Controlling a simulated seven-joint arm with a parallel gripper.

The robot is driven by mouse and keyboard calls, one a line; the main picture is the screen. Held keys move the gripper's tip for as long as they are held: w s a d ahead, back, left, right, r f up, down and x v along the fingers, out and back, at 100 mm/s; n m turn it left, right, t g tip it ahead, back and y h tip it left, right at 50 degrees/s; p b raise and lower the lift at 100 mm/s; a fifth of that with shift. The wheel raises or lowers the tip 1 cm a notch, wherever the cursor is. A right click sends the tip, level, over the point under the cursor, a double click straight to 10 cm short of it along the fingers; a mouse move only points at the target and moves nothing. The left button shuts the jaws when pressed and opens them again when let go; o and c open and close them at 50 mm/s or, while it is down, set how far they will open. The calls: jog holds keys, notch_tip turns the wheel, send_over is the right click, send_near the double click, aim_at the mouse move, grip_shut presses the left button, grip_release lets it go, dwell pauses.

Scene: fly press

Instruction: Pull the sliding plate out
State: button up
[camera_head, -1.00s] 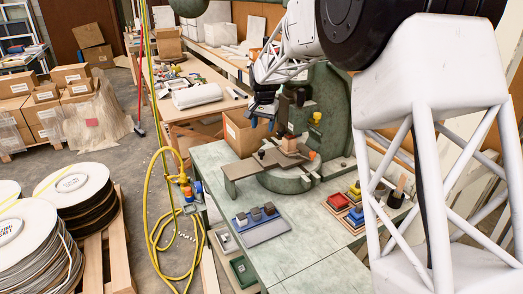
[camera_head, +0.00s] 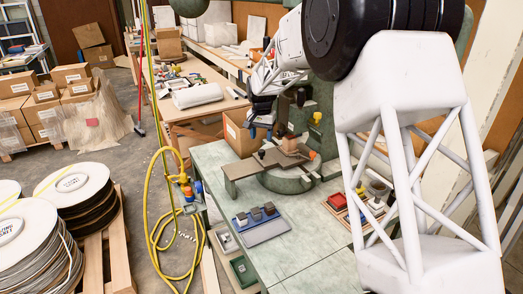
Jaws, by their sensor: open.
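The sliding plate (camera_head: 244,169) is a flat brown-grey bar lying on the round green base (camera_head: 287,181) of the fly press. Its left end sticks out over the bench, and a small dark knob (camera_head: 262,154) stands on it. My gripper (camera_head: 260,126) is above and behind the plate, near the press column, apart from the plate. It is small and dark in this view, with bluish fingertips, and looks empty. Part of the press (camera_head: 333,106) is hidden behind my white arm.
A blue tray with several grey blocks (camera_head: 256,214) lies on the bench front. A cardboard box (camera_head: 238,138) stands behind. A yellow hose (camera_head: 153,212) hangs left of the bench.

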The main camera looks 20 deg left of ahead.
aim_at(261, 151)
jog(key=shift+f, duration=3.35)
jog(key=shift+c, duration=0.3)
grip_shut()
